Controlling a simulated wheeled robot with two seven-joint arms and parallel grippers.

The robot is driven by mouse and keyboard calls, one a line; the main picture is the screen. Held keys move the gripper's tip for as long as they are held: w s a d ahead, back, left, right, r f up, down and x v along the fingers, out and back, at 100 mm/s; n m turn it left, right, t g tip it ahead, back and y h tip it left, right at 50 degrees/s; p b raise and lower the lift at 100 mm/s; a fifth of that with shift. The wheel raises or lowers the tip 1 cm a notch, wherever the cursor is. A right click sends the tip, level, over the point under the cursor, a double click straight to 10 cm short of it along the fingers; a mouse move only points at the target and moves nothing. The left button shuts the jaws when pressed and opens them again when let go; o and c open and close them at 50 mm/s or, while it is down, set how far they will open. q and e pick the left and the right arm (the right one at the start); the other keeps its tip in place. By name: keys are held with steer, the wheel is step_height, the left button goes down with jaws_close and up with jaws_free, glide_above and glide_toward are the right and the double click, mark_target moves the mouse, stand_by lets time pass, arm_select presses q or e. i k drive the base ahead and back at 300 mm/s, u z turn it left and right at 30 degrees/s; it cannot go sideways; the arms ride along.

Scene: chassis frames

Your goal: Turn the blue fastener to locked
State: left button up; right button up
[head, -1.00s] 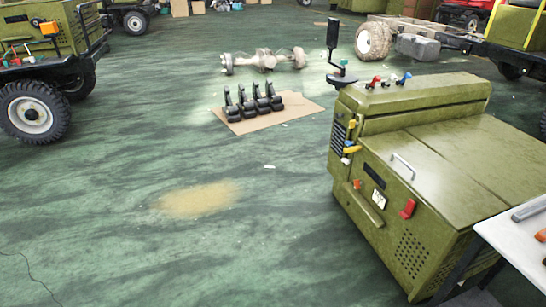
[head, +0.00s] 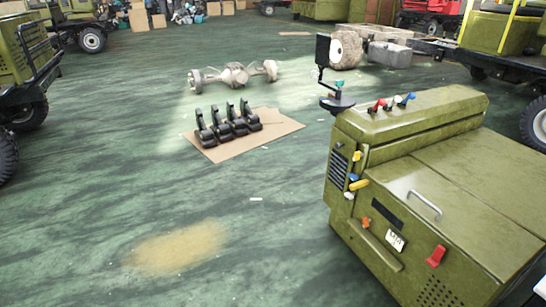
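A green metal chassis unit (head: 440,180) stands at the right. Small coloured fittings sit on it. On its top edge is a blue-handled one (head: 405,99), with a red one (head: 377,105) and a white one to its left. On its front left corner, beside a dark grille (head: 338,168), another small blue fitting (head: 353,177) sits just above a yellow one (head: 359,184). I cannot tell which blue one is the fastener, nor whether either is locked. Neither of my grippers is in view.
Black parts (head: 228,122) stand on a cardboard sheet (head: 285,124) left of the unit. An axle (head: 235,75) lies behind. Vehicles stand at the left edge and far right. The green floor in front is clear, with a sandy patch (head: 178,248).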

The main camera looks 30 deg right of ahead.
mark_target(353, 176)
steer(key=u, duration=0.2)
steer(key=i, duration=2.35)
steer(key=z, duration=1)
steer(key=i, duration=1.2)
steer(key=z, duration=1.5)
steer(key=i, duration=0.4)
steer(key=z, duration=0.35)
